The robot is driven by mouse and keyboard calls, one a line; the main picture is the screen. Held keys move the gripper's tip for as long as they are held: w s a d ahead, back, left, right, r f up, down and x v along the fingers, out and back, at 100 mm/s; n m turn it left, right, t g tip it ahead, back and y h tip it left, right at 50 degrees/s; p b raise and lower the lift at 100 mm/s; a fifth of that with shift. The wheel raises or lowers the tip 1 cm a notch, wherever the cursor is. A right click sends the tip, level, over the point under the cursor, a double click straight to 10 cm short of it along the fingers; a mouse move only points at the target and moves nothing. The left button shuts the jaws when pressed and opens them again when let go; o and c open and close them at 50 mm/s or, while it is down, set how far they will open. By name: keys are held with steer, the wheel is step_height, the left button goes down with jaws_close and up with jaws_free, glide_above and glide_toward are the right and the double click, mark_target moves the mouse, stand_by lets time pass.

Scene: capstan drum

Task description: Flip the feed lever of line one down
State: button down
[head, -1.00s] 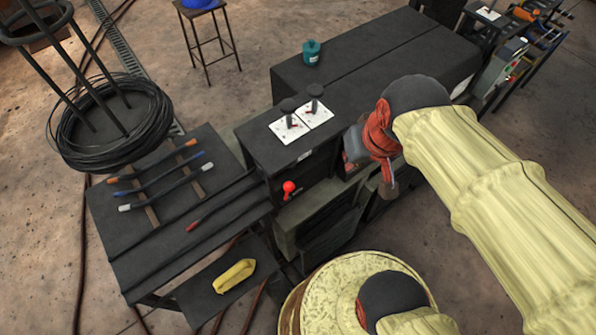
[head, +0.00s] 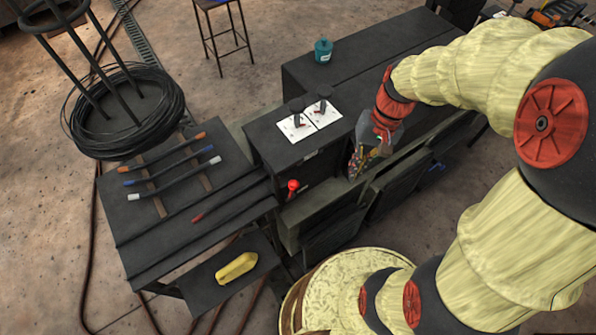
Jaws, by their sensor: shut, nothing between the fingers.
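Two white plates, a left one (head: 295,129) and a right one (head: 324,114), lie side by side on top of a dark cabinet (head: 262,143). Each carries a black-knobbed upright part and a small red part. I cannot read any line numbers, so I cannot tell which is line one's feed lever. My gripper (head: 354,174) is shut and empty, pointing down to the right of the cabinet front, apart from the plates and the red lever.
A dark side table (head: 165,245) at left holds several rods with coloured ends. A yellow object (head: 236,268) lies on a lower shelf (head: 205,285). A wire coil (head: 130,110) stands at upper left. A teal canister (head: 323,50) stands on the long dark bench (head: 385,45).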

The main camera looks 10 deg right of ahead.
step_height(320, 180, down, 8)
steer(key=w+m+g+y+p, duration=0.1)
steer(key=w+g+y, duration=0.1)
steer(key=y, duration=0.2)
steer(key=m+t+y+p, duration=0.1)
steer(key=t+y+p, duration=0.15)
steer(key=y, duration=0.55)
glide_toward(292, 192)
steer(key=w+d+r, duration=0.1)
steer(key=d, duration=0.1)
steer(key=w+t, duration=0.1)
steer(key=w+r+n+t+y, duration=0.1)
steer(key=w, duration=0.1)
steer(key=w+n+t, duration=0.1)
steer(key=w, duration=0.1)
steer(key=shift+d+r+y+b, duration=0.15)
steer(key=shift+y+b, duration=0.25)
steer(key=a+f, duration=0.1)
steer(key=a, duration=0.9)
steer(key=shift+s+d+r, duration=0.2)
steer(key=shift+s+d, duration=0.05)
steer(key=shift+s, duration=0.45)
steer(key=shift+s+d+r, duration=0.2)
steer(key=shift+s, duration=0.5)
